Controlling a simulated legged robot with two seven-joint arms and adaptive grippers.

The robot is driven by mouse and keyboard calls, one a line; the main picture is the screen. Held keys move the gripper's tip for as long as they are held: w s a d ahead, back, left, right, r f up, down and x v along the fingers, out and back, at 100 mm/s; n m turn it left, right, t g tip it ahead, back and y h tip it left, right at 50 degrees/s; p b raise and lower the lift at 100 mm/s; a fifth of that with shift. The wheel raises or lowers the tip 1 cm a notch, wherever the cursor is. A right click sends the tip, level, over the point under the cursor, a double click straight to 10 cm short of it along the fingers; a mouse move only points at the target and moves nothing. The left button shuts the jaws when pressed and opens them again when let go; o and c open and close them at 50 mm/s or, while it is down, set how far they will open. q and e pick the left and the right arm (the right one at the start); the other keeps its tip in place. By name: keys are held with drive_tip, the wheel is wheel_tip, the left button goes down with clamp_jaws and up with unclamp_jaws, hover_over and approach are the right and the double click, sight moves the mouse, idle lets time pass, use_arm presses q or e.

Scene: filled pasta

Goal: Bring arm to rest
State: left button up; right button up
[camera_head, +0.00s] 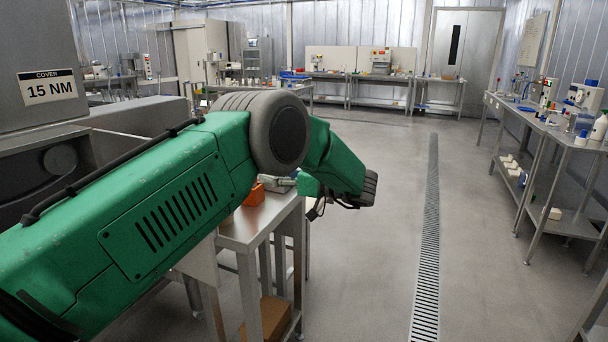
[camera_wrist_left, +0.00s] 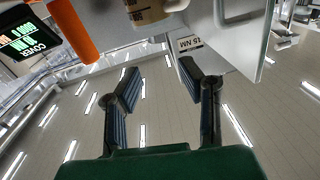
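My left arm (camera_head: 150,205) is green and reaches from the lower left across the head view, bending at a grey round joint. Its far end hangs beside a small steel table (camera_head: 262,222). My left gripper (camera_wrist_left: 160,82) shows in the left wrist view with its two dark ribbed fingers apart and nothing between them. I cannot make out its fingers clearly in the head view. My right arm and gripper are in neither view.
An orange object (camera_head: 254,194) stands on the small table, partly hidden by my arm. A machine with a "15 NM" label (camera_head: 50,88) is at the left. A long bench (camera_head: 560,132) stands at the right. The floor around the drain grate (camera_head: 430,230) is clear.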

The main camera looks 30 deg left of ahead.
use_arm(q)
drive_tip(key=s+d+f+m+t+h, duration=0.2)
drive_tip(key=d+f+m+t+h, duration=0.2)
drive_tip(key=f+m+t, duration=0.65)
drive_tip(key=s+d+f+m+t+h, duration=0.1)
drive_tip(key=d+f+m+t+h, duration=0.4)
drive_tip(key=f, duration=1)
drive_tip(key=s+d+f+m+g+h, duration=0.2)
drive_tip(key=s+d+f+h, duration=0.1)
drive_tip(key=s+f, duration=0.3)
drive_tip(key=s+d+f+m+g+h, duration=0.2)
drive_tip(key=s+d+f, duration=0.2)
drive_tip(key=s, duration=0.5)
drive_tip(key=s+d+m+g+h, duration=0.1)
drive_tip(key=s+d+g, duration=0.1)
drive_tip(key=s, duration=0.8)
drive_tip(key=s+d+g+h, duration=0.2)
drive_tip(key=s+g, duration=0.2)
drive_tip(key=s, duration=0.7)
drive_tip(key=shift+f+m, duration=0.35)
drive_tip(key=shift+f, duration=0.05)
drive_tip(key=shift+d, duration=0.15)
